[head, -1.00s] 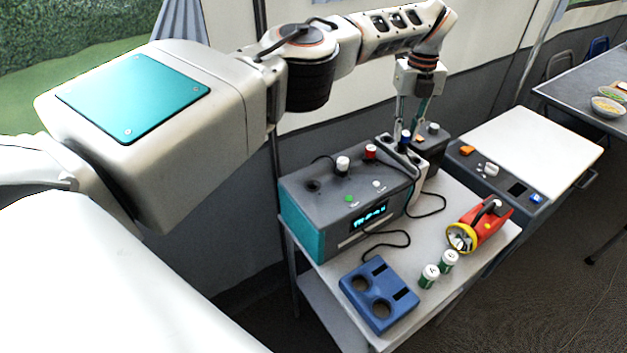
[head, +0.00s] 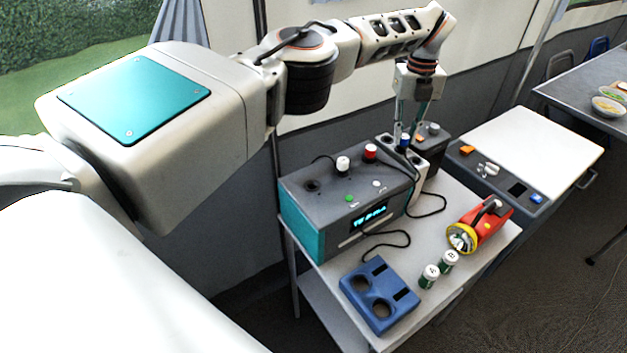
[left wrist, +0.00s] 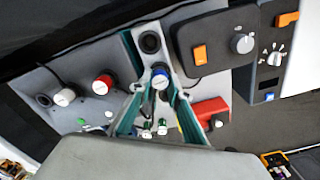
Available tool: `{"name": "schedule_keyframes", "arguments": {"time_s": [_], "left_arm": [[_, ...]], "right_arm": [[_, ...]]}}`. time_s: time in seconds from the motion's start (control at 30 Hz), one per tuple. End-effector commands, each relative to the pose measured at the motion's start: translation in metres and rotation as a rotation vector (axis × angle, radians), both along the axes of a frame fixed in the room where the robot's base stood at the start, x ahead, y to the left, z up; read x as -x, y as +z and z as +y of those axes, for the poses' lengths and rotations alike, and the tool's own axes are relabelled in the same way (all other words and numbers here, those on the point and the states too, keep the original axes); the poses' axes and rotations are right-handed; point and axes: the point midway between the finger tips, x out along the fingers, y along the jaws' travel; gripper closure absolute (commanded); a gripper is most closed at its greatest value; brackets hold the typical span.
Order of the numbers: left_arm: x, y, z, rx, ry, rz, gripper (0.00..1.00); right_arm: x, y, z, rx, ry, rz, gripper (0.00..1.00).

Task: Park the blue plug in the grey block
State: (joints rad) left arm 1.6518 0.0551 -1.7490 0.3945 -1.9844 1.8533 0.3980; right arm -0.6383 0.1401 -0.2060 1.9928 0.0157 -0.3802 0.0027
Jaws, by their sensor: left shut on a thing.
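The blue plug (head: 404,140) is upright at the grey block (head: 418,162), behind the right end of the teal-sided device. My left gripper (head: 406,132) is shut on the blue plug, pointing down with a finger on either side. In the left wrist view the blue plug (left wrist: 160,79) shows between the fingertips, at one well of the grey block (left wrist: 149,57). Another well (left wrist: 150,43) of the block is dark and empty. How deep the plug sits in the block cannot be told. My right gripper is not in view.
The device (head: 345,200) bears a white plug (head: 343,164), a red plug (head: 370,152) and an empty socket (head: 310,185). A dark box (head: 432,145) stands close behind the block. A blue holder (head: 378,295), green-white jars and a red torch (head: 480,225) are in front.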

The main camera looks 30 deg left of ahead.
Motion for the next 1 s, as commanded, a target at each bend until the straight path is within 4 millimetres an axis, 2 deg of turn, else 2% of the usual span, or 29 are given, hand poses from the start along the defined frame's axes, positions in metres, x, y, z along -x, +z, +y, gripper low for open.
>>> {"name": "schedule_keyframes", "arguments": {"time_s": [0.93,0.97,1.0], "left_arm": [[0.0001,-0.0082,0.0002,0.001,0.001,0.001,1.0],[0.0001,-0.0079,0.0001,0.001,0.001,0.001,0.74],[0.0001,-0.0078,0.0001,0.001,0.001,0.001,0.64]], "right_arm": [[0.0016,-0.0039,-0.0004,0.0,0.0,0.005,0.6],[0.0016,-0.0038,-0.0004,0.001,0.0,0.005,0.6],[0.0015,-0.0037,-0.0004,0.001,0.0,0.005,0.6]]}}
